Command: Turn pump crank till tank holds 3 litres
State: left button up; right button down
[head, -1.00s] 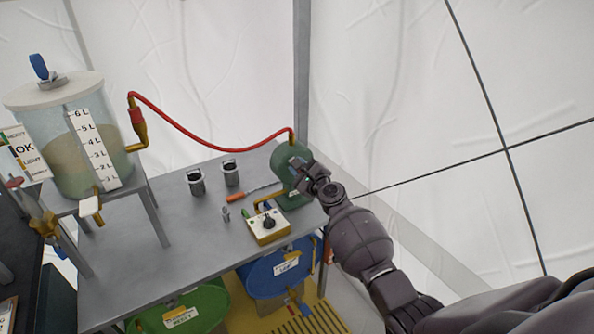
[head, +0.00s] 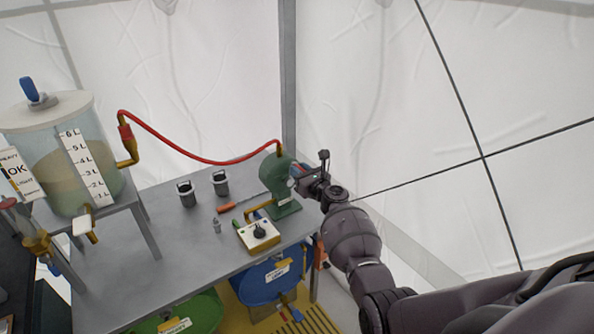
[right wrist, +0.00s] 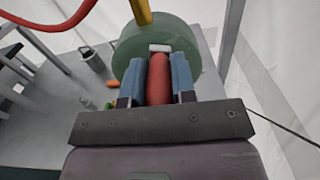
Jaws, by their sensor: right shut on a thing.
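The green pump (head: 277,178) stands at the right end of the grey table, with a red hose running from its top to the tank. My right gripper (head: 297,172) is at the pump's right side. In the right wrist view its two blue fingers are shut on the red crank handle (right wrist: 160,80), in front of the round green pump body (right wrist: 128,50). The clear tank (head: 50,165) on the left holds murky greenish-brown liquid. Its litre scale (head: 84,167) reads up to 6 L; the liquid line is roughly mid-scale, too unclear to read exactly. My left gripper is not in view.
Two dark cups (head: 187,194), an orange-handled tool (head: 227,208) and a white box with a black knob (head: 259,235) stand on the table (head: 165,265). A blue drum (head: 262,283) and a green drum (head: 200,312) are below. White tent wall lies behind.

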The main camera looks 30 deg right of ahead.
jog(key=shift+d+f+m, duration=0.1)
jog(key=shift+d+m, duration=0.15)
jog(key=shift+m, duration=0.25)
jog(key=c, duration=0.9)
grip_release()
jog(key=shift+c, duration=0.2)
jog(key=shift+s, duration=0.1)
jog(key=s+p, duration=0.2)
jog(key=s, duration=0.8)
jog(key=shift+s+d, duration=0.3)
jog(key=shift+d, duration=0.15)
